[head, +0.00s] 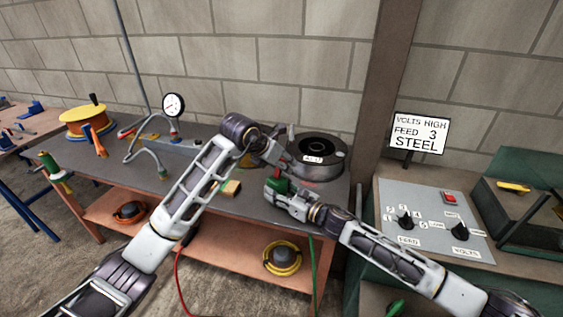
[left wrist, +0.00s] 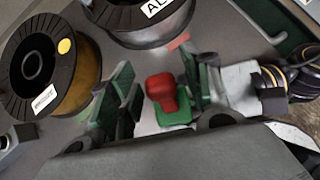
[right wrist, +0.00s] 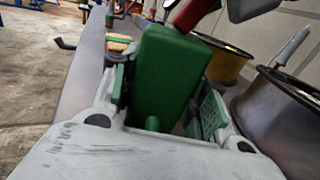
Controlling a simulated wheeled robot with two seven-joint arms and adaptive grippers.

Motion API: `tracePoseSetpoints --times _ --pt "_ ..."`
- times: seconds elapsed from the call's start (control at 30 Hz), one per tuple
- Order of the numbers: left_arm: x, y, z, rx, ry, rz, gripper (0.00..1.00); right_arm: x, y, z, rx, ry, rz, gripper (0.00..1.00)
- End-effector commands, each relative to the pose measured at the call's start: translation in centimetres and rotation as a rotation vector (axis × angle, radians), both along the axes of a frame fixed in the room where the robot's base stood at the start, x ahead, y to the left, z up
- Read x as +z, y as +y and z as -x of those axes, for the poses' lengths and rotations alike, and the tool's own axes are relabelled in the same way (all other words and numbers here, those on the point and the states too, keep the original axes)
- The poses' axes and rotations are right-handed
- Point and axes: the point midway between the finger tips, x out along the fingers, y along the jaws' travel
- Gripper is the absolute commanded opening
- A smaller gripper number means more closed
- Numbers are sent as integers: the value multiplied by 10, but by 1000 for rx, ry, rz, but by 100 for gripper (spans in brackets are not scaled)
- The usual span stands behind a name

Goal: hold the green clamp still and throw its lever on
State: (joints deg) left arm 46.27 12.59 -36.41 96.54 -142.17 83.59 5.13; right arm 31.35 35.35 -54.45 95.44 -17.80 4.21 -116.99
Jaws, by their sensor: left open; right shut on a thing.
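The green clamp (head: 277,186) is at the front right of the grey bench, mostly hidden by my right gripper (head: 287,194). In the right wrist view its green body (right wrist: 165,75) stands between the two fingers of my right gripper, which is shut on it. The clamp's red lever (left wrist: 163,90) rises from the green base (left wrist: 173,117) in the left wrist view. My left gripper (left wrist: 157,78) is open, with its green-padded fingers on either side of the lever and apart from it. In the head view my left gripper (head: 270,157) is just above the clamp.
A black spool (head: 317,155) with a label stands close behind the grippers. A yellow wire spool (left wrist: 80,75) is beside my left gripper. A pressure gauge (head: 173,105) and a hose stand farther left. A control panel (head: 435,222) is to the right.

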Motion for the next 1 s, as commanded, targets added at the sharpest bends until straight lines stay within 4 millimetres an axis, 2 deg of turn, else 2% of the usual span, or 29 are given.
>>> tracePoseSetpoints --times 0.37,0.57,1.0 --pt "7 4 3 1 -2 1 48 0 2 2 6 2 -3 4" --pt "23 13 14 0 -5 -1 48 -1 2 2 6 2 -3 4" --pt "71 40 46 0 -3 -1 48 -1 2 2 6 2 -3 4"
